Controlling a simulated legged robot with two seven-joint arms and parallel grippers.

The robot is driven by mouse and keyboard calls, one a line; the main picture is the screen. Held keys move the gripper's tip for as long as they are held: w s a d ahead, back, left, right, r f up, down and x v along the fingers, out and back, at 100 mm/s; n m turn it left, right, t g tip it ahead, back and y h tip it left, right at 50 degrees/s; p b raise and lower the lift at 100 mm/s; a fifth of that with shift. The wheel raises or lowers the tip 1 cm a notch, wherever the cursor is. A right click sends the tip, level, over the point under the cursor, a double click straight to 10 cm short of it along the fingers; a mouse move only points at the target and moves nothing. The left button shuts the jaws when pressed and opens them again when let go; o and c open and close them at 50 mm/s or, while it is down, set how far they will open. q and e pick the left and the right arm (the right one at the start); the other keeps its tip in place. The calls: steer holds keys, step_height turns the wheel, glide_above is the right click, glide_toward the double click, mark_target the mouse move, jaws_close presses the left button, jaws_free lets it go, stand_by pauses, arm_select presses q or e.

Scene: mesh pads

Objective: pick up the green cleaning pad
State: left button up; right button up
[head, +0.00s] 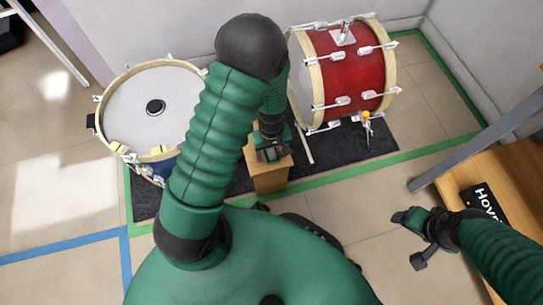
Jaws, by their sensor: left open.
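I cannot clearly pick out the green cleaning pad. My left gripper (272,153) is above a small wooden block (269,180) between the two drums, pointing down at its top. It is open. Dark green shows around its fingers, and I cannot tell gripper from pad there. My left arm hides part of the area. My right gripper (410,240) hangs above the floor at the right, with its fingers spread apart and nothing between them.
A white-topped drum (135,95) stands at the left with small yellow pieces (120,148) at its near rim. A red drum (345,70) lies on its side on a dark mat (375,138). A wooden table (510,150) is at the right, beside my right arm.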

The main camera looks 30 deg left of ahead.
arm_select(q)
steer(key=shift+r, duration=0.25)
steer(key=shift+c, duration=0.7)
jaws_close()
